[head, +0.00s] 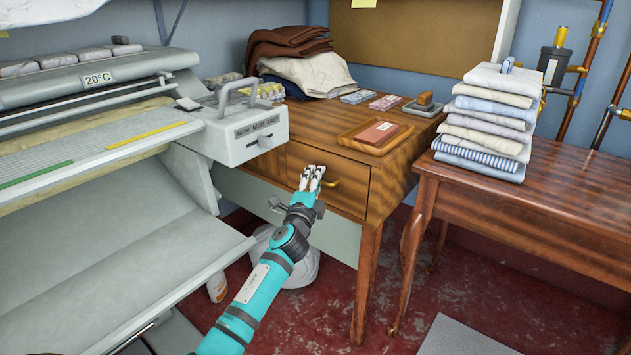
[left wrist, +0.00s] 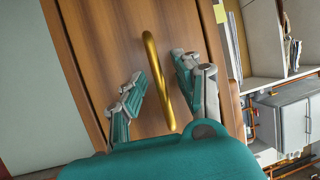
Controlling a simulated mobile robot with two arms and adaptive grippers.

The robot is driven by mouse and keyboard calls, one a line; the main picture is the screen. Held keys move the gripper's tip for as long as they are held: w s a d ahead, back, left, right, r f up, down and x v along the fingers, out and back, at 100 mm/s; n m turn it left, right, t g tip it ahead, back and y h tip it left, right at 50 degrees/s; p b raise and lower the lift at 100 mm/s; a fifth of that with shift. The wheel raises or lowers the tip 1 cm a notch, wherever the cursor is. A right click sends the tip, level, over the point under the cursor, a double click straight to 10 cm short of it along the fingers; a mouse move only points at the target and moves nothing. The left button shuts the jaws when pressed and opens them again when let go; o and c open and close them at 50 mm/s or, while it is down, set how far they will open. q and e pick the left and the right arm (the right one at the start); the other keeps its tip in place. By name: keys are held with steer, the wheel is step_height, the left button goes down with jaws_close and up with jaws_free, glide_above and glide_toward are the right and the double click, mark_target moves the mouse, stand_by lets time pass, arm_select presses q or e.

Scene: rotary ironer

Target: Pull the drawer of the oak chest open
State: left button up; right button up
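The oak chest (head: 366,216) stands on legs in the middle of the head view, with a drawer front (head: 320,204) that looks flush with its body. A brass bar handle (head: 335,183) is on the drawer; it also shows in the left wrist view (left wrist: 157,80). My left gripper (head: 312,172) is at the drawer front, partly covering it. In the left wrist view its fingers (left wrist: 158,88) are apart, one on each side of the handle, with gaps visible on both sides. Whether the fingertips touch the drawer front cannot be told. My right gripper is not in view.
The rotary ironer (head: 100,140) fills the left, its control box (head: 248,135) close to the chest. A wooden tray (head: 375,138) and folded cloths (head: 310,72) lie on the chest. A table (head: 540,185) with stacked linen (head: 489,125) stands right. Red floor (head: 470,290) is open in front.

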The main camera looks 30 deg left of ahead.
arm_select(q)
steer(key=shift+c, duration=0.2)
jaws_close()
stand_by(0.3)
